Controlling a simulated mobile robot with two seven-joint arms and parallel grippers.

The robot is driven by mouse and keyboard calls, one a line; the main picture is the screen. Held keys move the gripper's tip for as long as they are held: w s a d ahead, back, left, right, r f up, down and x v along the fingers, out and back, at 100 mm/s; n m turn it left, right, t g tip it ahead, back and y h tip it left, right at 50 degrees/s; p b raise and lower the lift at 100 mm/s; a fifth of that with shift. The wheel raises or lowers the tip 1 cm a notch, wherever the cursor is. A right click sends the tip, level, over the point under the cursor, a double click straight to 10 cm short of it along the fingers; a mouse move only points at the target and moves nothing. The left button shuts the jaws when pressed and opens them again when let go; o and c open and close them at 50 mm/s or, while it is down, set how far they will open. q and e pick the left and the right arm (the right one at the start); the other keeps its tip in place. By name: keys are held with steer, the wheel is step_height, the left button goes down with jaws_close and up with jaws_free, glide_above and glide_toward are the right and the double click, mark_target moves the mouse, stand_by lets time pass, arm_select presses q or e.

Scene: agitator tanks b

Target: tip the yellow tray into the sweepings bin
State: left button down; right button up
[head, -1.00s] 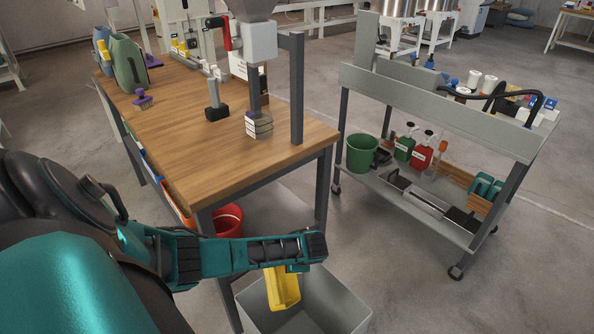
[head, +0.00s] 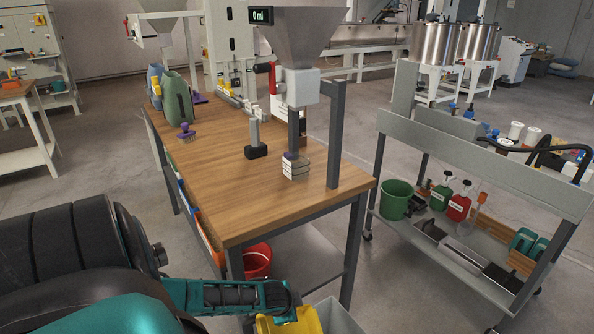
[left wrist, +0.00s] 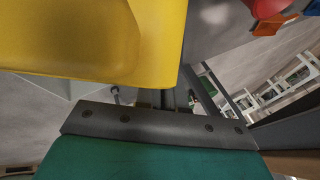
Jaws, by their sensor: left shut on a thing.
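The yellow tray (head: 295,323) is at the bottom edge of the head view, cut off by the frame. My left gripper (head: 283,306) is shut on it. The tray also fills the upper left of the left wrist view (left wrist: 90,40). The grey sweepings bin (head: 341,317) shows only in part, just right of the tray at the bottom edge. The tray's lower part and most of the bin are out of frame, so I cannot tell its exact tilt or contents. My right gripper is not in view.
The wooden workbench (head: 240,205) with a hopper machine (head: 299,40) stands behind the tray. A red bucket (head: 257,261) sits under it. A grey cart (head: 470,150) with a green bucket (head: 396,199) stands to the right, across open floor.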

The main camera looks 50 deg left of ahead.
arm_select(q)
steer(key=shift+s+a+f+n+t+h+b, duration=0.15)
steer(key=shift+s+a+f+t+h+b, duration=0.1)
steer(key=shift+f+b, duration=0.25)
steer(key=shift+s+a+f+n+t+h+b, duration=0.1)
steer(key=shift+s+a+f+t+h+b, duration=0.15)
steer(key=shift+f+b, duration=0.25)
steer(key=shift+s+a+f+n+t+h+b, duration=0.2)
steer(key=shift+s+a+f+h+b, duration=0.1)
steer(key=shift+f+b, duration=0.2)
step_height(320, 180, down, 8)
steer(key=s+a+n+t+h+b, duration=0.2)
steer(key=n+t+h+b, duration=0.1)
steer(key=b, duration=1.4)
steer(key=shift+s+f+t+h, duration=0.25)
steer(key=shift+t+h, duration=0.25)
steer(key=shift+t, duration=0.7)
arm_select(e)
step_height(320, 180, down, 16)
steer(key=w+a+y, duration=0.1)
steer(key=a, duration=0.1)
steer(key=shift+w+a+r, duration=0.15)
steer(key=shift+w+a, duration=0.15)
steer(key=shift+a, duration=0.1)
arm_select(q)
steer(key=shift+r, duration=0.1)
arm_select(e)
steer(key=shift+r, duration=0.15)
